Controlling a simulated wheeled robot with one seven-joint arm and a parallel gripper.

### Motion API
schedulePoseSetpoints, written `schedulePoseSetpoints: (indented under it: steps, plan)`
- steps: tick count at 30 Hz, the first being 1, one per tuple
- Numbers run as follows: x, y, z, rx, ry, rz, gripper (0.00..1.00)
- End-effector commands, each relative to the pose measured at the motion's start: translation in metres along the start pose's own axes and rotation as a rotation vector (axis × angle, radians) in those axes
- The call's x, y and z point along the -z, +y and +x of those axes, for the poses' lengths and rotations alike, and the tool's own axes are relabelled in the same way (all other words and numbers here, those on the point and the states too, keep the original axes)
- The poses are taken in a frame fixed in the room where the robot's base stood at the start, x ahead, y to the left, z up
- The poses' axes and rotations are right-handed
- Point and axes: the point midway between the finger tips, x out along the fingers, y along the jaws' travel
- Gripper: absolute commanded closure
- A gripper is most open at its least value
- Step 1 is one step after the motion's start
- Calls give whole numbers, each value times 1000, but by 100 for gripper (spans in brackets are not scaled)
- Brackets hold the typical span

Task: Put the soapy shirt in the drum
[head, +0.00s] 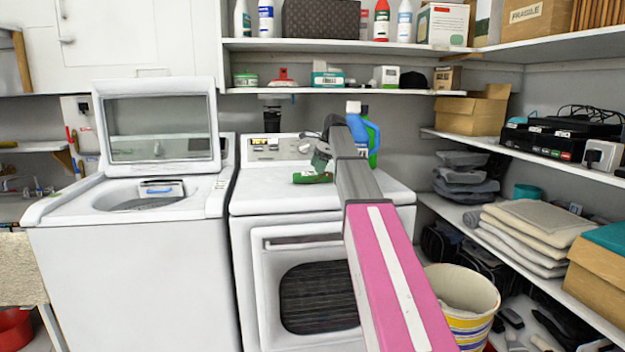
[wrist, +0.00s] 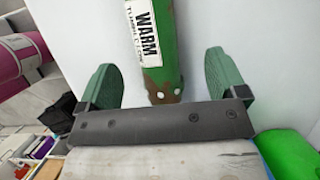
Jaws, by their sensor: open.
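In the head view my gripper (head: 320,160) is just above the item, partly hidden by my arm. The left white machine has its lid up, showing a round drum (head: 145,203). The right machine's front door (head: 315,290) is shut.
A small white and blue item (head: 161,189) sits in the left machine's opening. Blue (head: 353,120) and green (head: 373,140) bottles stand close behind my arm. The raised lid (head: 150,125) stands behind the drum opening. Shelves (head: 345,47) run above and along the right.

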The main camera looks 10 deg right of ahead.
Motion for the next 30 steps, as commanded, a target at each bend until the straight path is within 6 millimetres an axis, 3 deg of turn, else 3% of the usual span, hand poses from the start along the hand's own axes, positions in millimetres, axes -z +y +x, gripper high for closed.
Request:
schedulePoseSetpoints:
  steps: [9, 16, 17, 21, 22, 24, 30]
  plan:
    - [-2, 2, 42, -1, 0, 0, 9]
    - [-2, 2, 44, 0, 0, 0, 9]
    - [-2, 2, 43, 0, 0, 0, 16]
    - [-2, 2, 43, 0, 0, 0, 61]
    - [-2, 2, 43, 0, 0, 0, 67]
    - [-2, 2, 43, 0, 0, 0, 71]
    - [-2, 2, 43, 0, 0, 0, 71]
